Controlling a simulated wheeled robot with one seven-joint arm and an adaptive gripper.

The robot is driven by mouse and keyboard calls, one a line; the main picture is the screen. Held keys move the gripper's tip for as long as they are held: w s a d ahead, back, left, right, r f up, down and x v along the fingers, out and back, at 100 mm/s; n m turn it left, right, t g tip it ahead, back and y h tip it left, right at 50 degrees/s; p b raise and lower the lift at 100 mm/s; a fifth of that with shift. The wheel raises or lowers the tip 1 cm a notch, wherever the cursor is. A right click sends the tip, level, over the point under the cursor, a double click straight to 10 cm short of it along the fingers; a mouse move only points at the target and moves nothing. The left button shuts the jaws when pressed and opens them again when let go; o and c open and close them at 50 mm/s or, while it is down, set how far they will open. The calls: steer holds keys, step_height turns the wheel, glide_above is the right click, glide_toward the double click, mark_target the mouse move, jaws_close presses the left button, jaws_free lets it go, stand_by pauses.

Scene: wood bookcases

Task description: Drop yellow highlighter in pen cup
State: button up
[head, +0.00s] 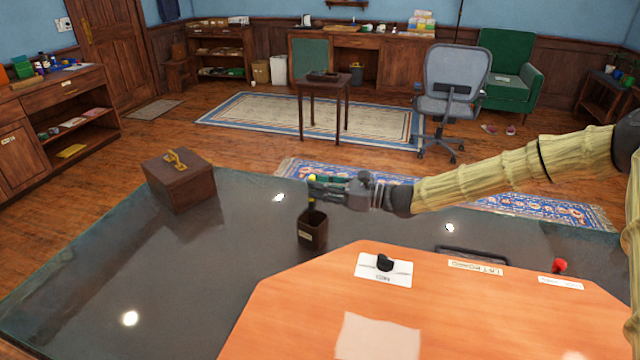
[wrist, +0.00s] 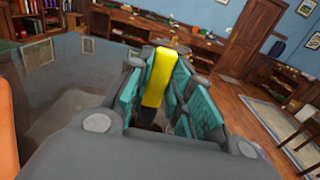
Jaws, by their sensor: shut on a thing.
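My gripper (head: 318,188) is shut on the yellow highlighter (wrist: 158,78), which shows between the green finger pads in the wrist view. In the head view only a small yellow end of the highlighter (head: 312,177) shows above the fingers. The pen cup (head: 313,236) is a dark brown box with a pale label, standing upright on the dark glossy tabletop. My gripper is above the cup, near its rim. A dark, thin shape reaches from the fingers down to the cup; I cannot tell whether the highlighter's lower end is inside it.
A brown wooden box with a yellow handle (head: 179,178) stands on the glossy tabletop (head: 120,270) to the left. An orange wooden surface (head: 440,310) with labels and a black knob lies in front. The tabletop between box and cup is clear.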

step_height(320, 180, down, 8)
steer(key=b, duration=0.5)
steer(key=shift+f, duration=0.15)
stand_by(0.5)
steer(key=o, duration=0.9)
steer(key=shift+o, duration=0.2)
step_height(320, 180, up, 10)
stand_by(0.8)
